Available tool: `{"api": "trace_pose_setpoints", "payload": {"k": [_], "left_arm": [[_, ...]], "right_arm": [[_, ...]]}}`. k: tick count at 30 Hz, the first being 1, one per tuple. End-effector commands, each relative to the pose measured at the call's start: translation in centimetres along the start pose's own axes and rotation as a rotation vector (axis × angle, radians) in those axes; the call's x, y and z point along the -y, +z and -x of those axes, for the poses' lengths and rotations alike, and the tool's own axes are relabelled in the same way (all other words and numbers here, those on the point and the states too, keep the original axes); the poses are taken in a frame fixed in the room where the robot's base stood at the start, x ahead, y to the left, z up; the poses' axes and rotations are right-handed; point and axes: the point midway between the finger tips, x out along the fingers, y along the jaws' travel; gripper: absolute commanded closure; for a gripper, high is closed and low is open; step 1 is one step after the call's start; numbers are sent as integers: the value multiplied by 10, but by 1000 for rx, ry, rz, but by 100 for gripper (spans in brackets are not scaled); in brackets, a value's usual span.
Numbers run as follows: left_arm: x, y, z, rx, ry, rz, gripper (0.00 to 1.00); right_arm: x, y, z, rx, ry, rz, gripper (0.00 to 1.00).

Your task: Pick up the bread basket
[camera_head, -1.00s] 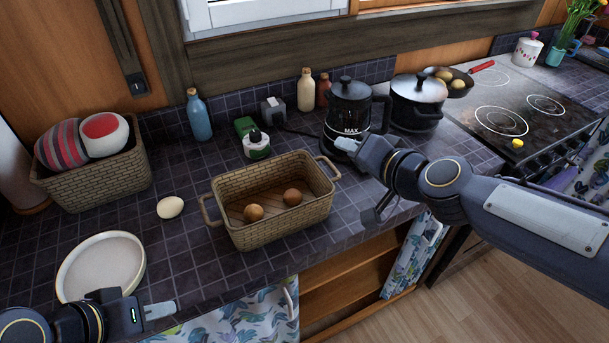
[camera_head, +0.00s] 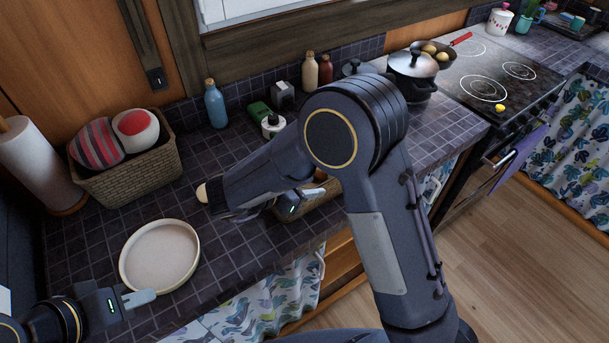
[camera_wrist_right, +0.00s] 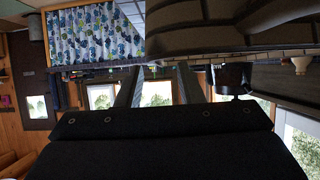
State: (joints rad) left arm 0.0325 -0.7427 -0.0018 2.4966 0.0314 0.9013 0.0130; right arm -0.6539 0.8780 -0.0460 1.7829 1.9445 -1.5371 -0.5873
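The woven bread basket (camera_head: 322,197) stands on the dark tiled counter, mostly hidden behind my right arm in the head view. Part of its side and a brown round item show beyond the arm. In the right wrist view the basket's woven wall (camera_wrist_right: 230,38) fills the top right, close to the fingers. My right gripper (camera_wrist_right: 157,88) has its two fingers apart with nothing between them. Its hand is beside the basket, and contact cannot be made out. My left gripper (camera_head: 140,298) is over the counter's front edge near the plate, holding nothing visible; its finger gap is unclear.
A white plate (camera_head: 160,256) lies left of the basket. A pale egg (camera_head: 202,193) is partly hidden by my right arm. Counter around the plate is clear.

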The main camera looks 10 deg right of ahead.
Motion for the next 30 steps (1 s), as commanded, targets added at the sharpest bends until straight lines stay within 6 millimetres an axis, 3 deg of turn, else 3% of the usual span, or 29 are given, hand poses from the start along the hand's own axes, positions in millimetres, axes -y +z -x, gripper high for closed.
{"api": "trace_pose_setpoints", "payload": {"k": [9,18,26,30], "left_arm": [[-5,-6,12,0,0,0,70],[-5,-6,12,0,0,0,70],[-5,-6,12,0,0,0,70],[-5,-6,12,0,0,0,70]], "right_arm": [[0,-2,-44,1,1,0,66],[0,-2,-50,1,-2,-2,66],[0,-2,-49,1,-2,-2,100],[0,-2,-49,1,-2,-2,100]]}}
